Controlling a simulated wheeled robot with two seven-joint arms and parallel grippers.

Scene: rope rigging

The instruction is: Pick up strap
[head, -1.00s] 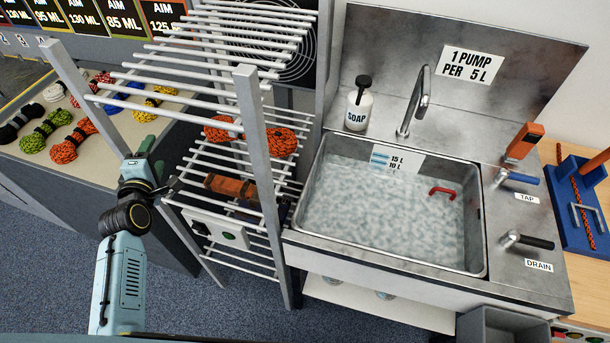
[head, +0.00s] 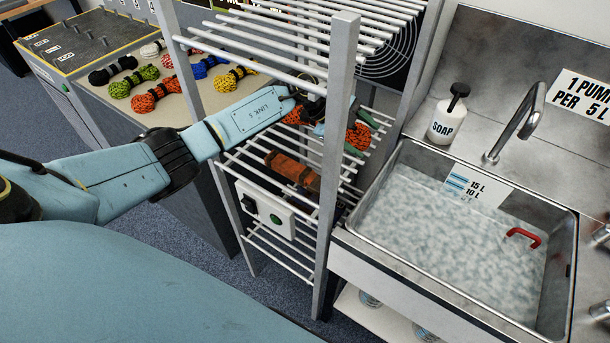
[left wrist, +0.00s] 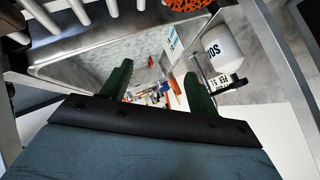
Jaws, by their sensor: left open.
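A brown-orange rolled bundle (head: 292,170), which looks like the strap, lies on a lower shelf of the white-barred rack (head: 340,75). My left arm reaches in from the left between the shelves. My left gripper (head: 358,136) is above and right of the bundle, apart from it, beside the orange rope coil (head: 358,135). A rack post partly hides it. In the left wrist view its green fingers (left wrist: 157,85) are spread, with nothing between them, pointing towards the sink side. The strap cannot be made out there. My right gripper is not in view.
Rack posts and bars closely surround my left wrist. A water-filled sink (head: 460,230) with a soap bottle (head: 448,115) stands to the right. Several coloured rope coils (head: 157,95) lie on the counter at left. A switch box (head: 265,210) hangs below the bundle.

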